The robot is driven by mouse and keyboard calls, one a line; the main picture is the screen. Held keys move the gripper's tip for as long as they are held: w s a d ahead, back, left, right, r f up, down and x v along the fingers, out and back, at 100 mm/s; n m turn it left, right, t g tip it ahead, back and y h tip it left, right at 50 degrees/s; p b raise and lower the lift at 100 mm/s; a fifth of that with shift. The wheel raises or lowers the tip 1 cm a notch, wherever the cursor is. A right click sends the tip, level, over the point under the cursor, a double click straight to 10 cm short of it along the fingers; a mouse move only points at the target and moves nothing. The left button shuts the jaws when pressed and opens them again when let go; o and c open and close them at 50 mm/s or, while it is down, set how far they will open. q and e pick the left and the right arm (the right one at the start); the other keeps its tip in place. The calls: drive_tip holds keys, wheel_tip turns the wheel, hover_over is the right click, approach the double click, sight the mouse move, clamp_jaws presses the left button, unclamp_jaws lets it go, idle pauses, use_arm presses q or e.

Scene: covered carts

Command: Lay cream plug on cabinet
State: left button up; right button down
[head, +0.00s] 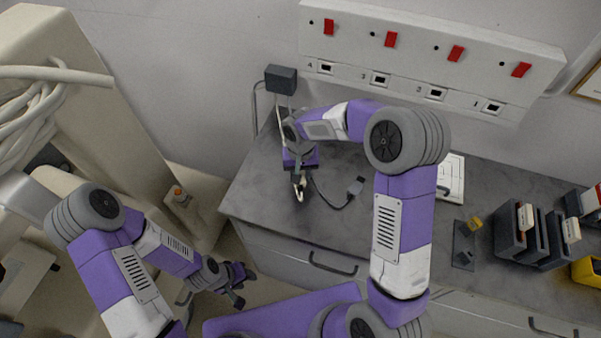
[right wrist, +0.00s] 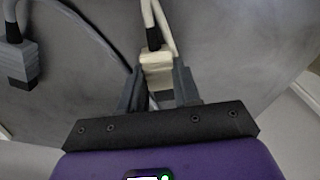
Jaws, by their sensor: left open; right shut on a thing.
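The cream plug (right wrist: 157,66) sits between the fingers of my right gripper (right wrist: 160,88), with its cream cable running up and away in the right wrist view. In the head view my right gripper (head: 299,182) is over the left part of the grey cabinet top (head: 258,195), and the plug is mostly hidden there. I cannot tell whether the plug touches the top. My left gripper (head: 238,285) is open and empty, low in front of the cabinet's left end.
A socket panel (head: 420,60) and a dark box (head: 281,79) are on the wall. Dark bins (head: 510,232) stand at the right.

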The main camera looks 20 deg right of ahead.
drive_tip(key=c, duration=0.8)
unclamp_jaws()
drive_tip(key=shift+r+p, duration=0.3)
drive_tip(key=shift+r, duration=0.05)
wheel_tip(320, 180, up, 12)
drive_tip(key=shift+f+p, duration=0.2)
drive_tip(key=shift+p, duration=0.85)
